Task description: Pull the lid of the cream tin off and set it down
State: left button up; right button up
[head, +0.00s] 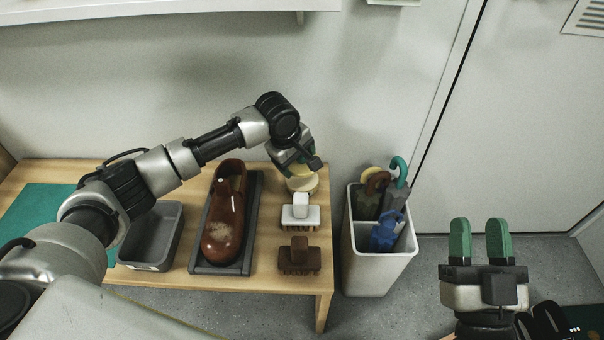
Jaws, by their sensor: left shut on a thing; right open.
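The cream tin (303,185) is a small, round, pale-yellow thing at the back right of the wooden table. My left gripper (294,166) is over it, pointing down, and is shut on its lid at the top. The gripper hides much of the lid, and I cannot tell whether lid and tin touch. My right gripper (479,226) is open and empty, over the floor at the right, well away from the table.
A white brush (300,216) and a brown brush (299,256) stand in front of the tin. A brown shoe (222,232) on a dark tray (247,250), a grey bin (152,253) and a teal mat (37,212) are to the left. A white umbrella stand (378,270) is right of the table.

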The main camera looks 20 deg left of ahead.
pick_arm(q)
jog(key=shift+r+p, duration=0.45)
jog(key=shift+p, duration=0.15)
jog(key=shift+r+p, duration=0.4)
jog(key=shift+p, duration=0.1)
jog(key=shift+r+p, duration=0.35)
jog(key=shift+p, duration=0.15)
jog(key=shift+r+p, duration=0.35)
jog(key=shift+p, duration=0.15)
pick_arm(e)
notch_tip(320, 180, down, 12)
jog(key=s+d+g+h, duration=0.2)
jog(key=g+h, duration=0.1)
jog(key=g, duration=0.8)
jog(key=shift+d+m+h, duration=0.3)
jog(key=shift+d+h, duration=0.05)
jog(key=shift+h, duration=0.05)
